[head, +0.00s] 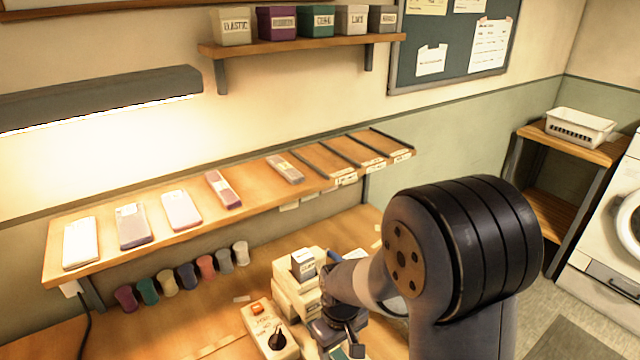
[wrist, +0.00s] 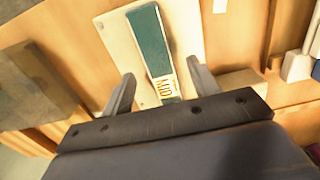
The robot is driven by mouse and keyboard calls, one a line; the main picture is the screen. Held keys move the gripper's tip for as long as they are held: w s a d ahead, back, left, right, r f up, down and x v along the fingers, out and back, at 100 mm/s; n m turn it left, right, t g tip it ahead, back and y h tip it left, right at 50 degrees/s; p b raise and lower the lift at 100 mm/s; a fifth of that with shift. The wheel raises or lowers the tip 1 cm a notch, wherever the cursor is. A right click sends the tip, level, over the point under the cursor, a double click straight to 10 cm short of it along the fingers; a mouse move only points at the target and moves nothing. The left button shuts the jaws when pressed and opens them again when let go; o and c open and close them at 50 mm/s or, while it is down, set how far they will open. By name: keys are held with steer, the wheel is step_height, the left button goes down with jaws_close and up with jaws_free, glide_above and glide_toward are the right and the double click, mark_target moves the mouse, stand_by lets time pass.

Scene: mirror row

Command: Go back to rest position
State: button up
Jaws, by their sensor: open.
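My gripper (wrist: 161,82) is open, with its two grey fingers spread at either side of a green strip-like piece (wrist: 153,45) in the wrist view. Bare gaps show between the fingers and the piece. The piece has a pale label with dark lettering near its lower end and lies over a pale plate (wrist: 122,48). In the head view my arm reaches down to the workbench at bottom centre, and its links hide much of the area around the gripper. A bit of green shows there at the bottom edge.
A long sloped shelf (head: 257,203) holds several pale and purple pieces on its left and middle, with dividers at right. Several coloured spools (head: 188,275) stand below it. A cream box with a black knob (head: 268,332) and a cream machine (head: 292,289) stand close left of my arm.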

steer(key=shift+f, duration=0.95)
steer(key=shift+r, duration=0.1)
